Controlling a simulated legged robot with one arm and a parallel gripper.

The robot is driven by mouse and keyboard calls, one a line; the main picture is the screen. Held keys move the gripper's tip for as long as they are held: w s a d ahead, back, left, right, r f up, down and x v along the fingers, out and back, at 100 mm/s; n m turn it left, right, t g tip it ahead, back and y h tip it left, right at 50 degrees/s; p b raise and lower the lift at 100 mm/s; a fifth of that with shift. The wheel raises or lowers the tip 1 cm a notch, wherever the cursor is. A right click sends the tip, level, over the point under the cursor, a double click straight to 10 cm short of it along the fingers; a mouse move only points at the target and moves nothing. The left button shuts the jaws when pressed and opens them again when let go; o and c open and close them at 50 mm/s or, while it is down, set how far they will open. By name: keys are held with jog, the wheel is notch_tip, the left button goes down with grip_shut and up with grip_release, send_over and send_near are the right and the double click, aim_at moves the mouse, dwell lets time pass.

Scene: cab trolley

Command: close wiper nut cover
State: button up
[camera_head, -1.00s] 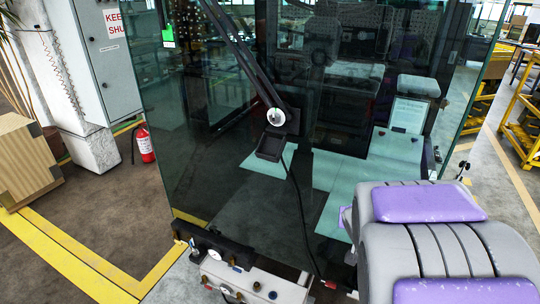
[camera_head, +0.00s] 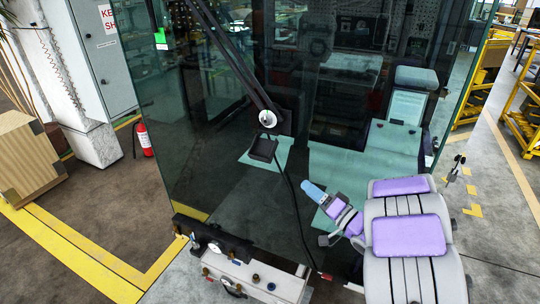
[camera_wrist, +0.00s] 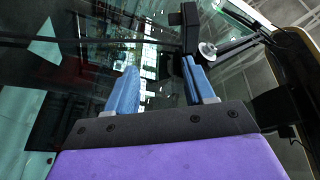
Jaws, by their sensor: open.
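The wiper nut cover (camera_head: 262,149) is a small black box-like flap on the cab's windshield. It hangs open just below the round white wiper nut (camera_head: 267,118), which is exposed at the base of the wiper arm. In the wrist view, the black cover (camera_wrist: 190,26) shows near the top, beside the pale nut (camera_wrist: 207,49). My gripper (camera_head: 309,188) has blue fingers and is in front of the glass, below and right of the cover, apart from it. In the wrist view, my gripper (camera_wrist: 160,66) is open and empty, its fingers spread; the cover appears beyond the right finger.
The large windshield (camera_head: 215,180) lies behind the wiper. A black hose (camera_head: 297,205) runs down from the cover area, close to my fingers. A white front bumper (camera_head: 255,277) with fittings is below.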

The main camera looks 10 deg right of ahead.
jog(key=y, duration=0.1)
send_near(263, 159)
jog(key=x, duration=0.3)
jog(key=f+b+x, duration=0.1)
jog(key=x, duration=0.3)
jog(key=b+x, duration=0.1)
jog(key=x, duration=0.2)
jog(key=shift+w+a+f, duration=0.15)
jog(key=shift+w+f, duration=0.15)
jog(key=shift+w, duration=0.55)
jog(key=shift+w+d+r, duration=0.15)
jog(key=shift+w+d, duration=0.05)
jog(key=shift+d, duration=0.6)
jog(key=shift+s+a, duration=0.1)
jog(key=shift+a, duration=0.65)
jog(key=c, duration=0.5)
jog(key=shift+d, duration=0.2)
grip_shut()
